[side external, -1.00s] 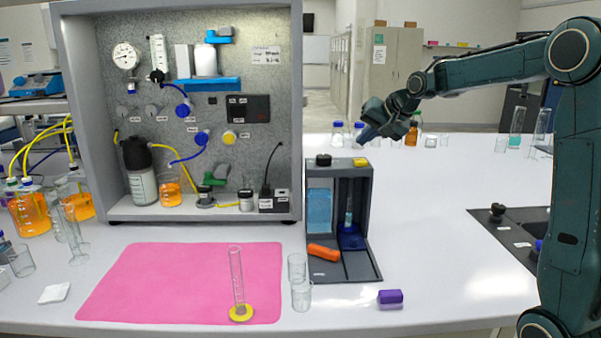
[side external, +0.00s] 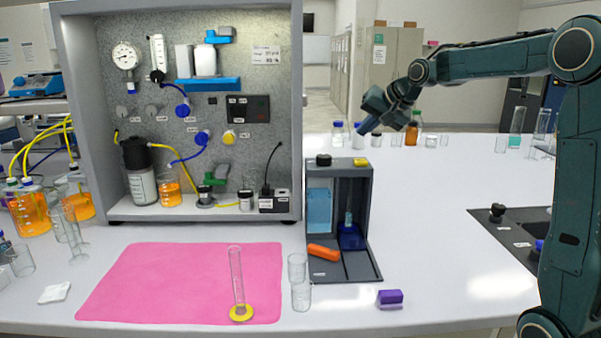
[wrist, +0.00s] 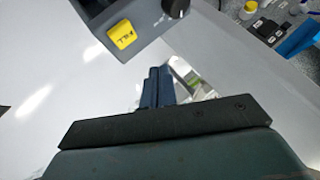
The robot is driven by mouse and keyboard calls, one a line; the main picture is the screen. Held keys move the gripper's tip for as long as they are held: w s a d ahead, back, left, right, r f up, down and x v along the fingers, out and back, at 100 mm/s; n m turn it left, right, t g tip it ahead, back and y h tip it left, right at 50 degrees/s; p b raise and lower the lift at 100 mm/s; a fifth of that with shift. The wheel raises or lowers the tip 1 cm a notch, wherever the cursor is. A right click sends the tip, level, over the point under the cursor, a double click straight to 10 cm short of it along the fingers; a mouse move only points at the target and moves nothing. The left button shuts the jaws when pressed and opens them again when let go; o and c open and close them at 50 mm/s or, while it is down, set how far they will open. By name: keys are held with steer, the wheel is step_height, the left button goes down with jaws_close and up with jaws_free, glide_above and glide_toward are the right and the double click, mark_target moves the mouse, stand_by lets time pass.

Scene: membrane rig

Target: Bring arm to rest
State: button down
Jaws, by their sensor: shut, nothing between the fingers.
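My gripper (side external: 367,127) is in the air above the back of the bench, just behind and above the dark grey stand. Its blue fingers point down and to the left. In the wrist view the fingers (wrist: 156,88) are together with nothing between them. The grey stand (side external: 342,170) carries a yellow block (side external: 361,162) and a black knob (side external: 323,160) on top. The yellow block also shows in the wrist view (wrist: 122,34), apart from the fingers.
The membrane rig panel (side external: 113,95) stands at the left. A pink mat (side external: 165,285) holds a graduated cylinder (side external: 238,280). Clear beakers (side external: 300,294), an orange piece (side external: 323,252) and a purple block (side external: 390,297) are in front. Bottles (side external: 412,132) line the back.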

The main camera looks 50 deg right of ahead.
steer(key=s+a+n, duration=0.3)
steer(key=s+a, duration=0.3)
steer(key=a, duration=0.3)
steer(key=s+a+f+n+g, duration=0.1)
steer(key=s+a+f+n, duration=0.1)
steer(key=s+a, duration=0.2)
steer(key=s+a+f+n+g+y, duration=0.1)
steer(key=s+a+f+n, duration=0.2)
steer(key=s, duration=0.8)
steer(key=s+a+f+n+g, duration=0.1)
steer(key=s+a+f+n, duration=0.1)
steer(key=s+a, duration=0.4)
steer(key=shift+s+a+f+n, duration=0.35)
steer(key=shift+s+f, duration=0.35)
steer(key=shift+s, duration=0.5)
